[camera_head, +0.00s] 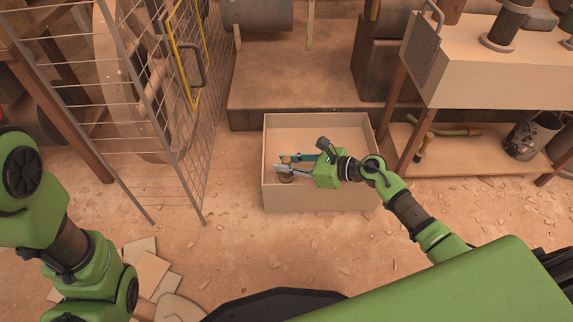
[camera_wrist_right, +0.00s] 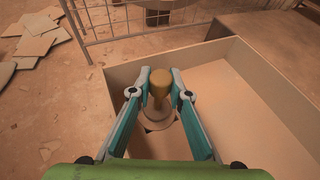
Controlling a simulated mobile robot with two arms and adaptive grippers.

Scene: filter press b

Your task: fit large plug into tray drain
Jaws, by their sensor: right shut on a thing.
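The tray (camera_head: 315,199) is a beige open box on the floor in the head view. Its walls also show in the right wrist view (camera_wrist_right: 262,82). My right gripper (camera_head: 284,163) reaches into the tray from the right, near its left side. In the right wrist view my right gripper (camera_wrist_right: 160,80) is shut on the large plug (camera_wrist_right: 158,86), with one finger on each side of its tan, knobbed stem. The plug's wider base points down. A dark round edge, seemingly the drain (camera_wrist_right: 149,128), shows beneath the plug, mostly hidden. I cannot tell whether plug and drain touch. My left gripper is out of view.
A wire mesh fence (camera_head: 150,110) with a yellow-framed gate stands left of the tray. A raised slab (camera_head: 250,90) lies behind it. A bench (camera_head: 480,75) with a lower shelf stands at the right. Broken tiles (camera_head: 152,272) lie on the floor at lower left.

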